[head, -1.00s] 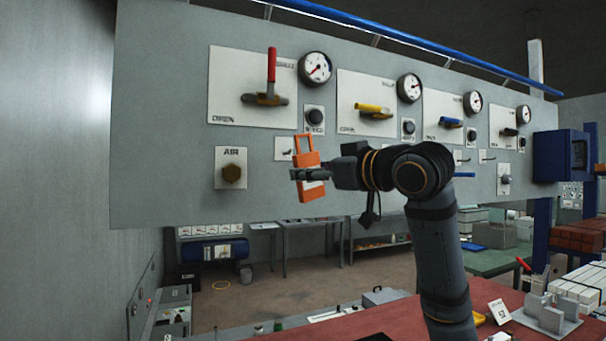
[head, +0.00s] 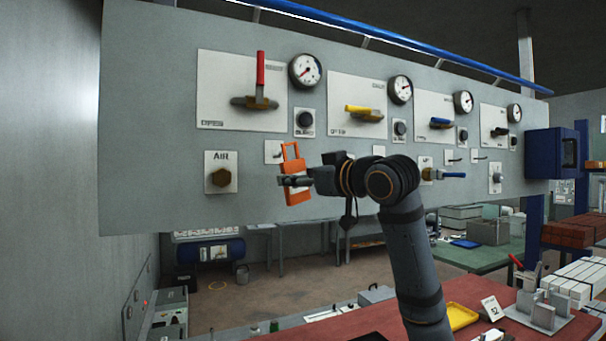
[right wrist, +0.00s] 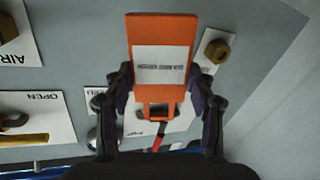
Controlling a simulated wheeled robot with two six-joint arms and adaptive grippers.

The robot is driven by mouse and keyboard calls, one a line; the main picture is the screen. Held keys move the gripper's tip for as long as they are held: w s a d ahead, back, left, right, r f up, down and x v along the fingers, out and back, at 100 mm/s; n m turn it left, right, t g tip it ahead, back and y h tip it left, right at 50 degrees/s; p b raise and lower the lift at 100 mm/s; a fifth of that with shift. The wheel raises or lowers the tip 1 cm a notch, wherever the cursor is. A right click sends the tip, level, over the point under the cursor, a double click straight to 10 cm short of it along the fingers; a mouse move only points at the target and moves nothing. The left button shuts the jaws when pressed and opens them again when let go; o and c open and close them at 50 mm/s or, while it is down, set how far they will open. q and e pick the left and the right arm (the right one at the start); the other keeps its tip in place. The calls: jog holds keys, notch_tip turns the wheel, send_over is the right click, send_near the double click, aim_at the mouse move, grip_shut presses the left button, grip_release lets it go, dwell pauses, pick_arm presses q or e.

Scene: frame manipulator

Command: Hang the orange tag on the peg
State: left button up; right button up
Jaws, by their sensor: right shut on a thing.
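My right gripper (head: 290,181) is shut on the orange tag (head: 296,195), gripping it by its sides in front of the grey panel. The tag hangs nearly upright, with its open loop at the top. In the right wrist view the tag (right wrist: 162,35) shows a white printed label and sits between the two fingers (right wrist: 160,100), its loop toward the bottom of that picture. A small white plate (head: 270,152) on the panel lies just behind and left of the loop. The peg cannot be made out clearly; the tag may cover it. My left gripper is not in view.
Further valves and gauges run to the right. A red bench (head: 470,290) lies below right.

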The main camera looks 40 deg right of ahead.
jog(key=shift+w+p, duration=0.3)
jog(key=shift+w, duration=0.75)
jog(key=shift+w+d+f+p, duration=0.1)
jog(key=shift+w+d+p, duration=0.2)
jog(key=shift+w, duration=0.45)
jog(key=shift+w+d+r+p, duration=0.1)
jog(key=shift+w+p, duration=0.3)
jog(key=shift+w, duration=0.3)
jog(key=shift+w+d+f+p, duration=0.1)
jog(key=shift+w+d+p, duration=0.2)
jog(key=shift+w, duration=0.45)
jog(key=shift+w+d+f, duration=0.1)
jog(key=shift+w+f, duration=0.4)
jog(key=shift+w, duration=0.1)
jog(key=o, duration=1.4)
jog(key=shift+s, duration=0.15)
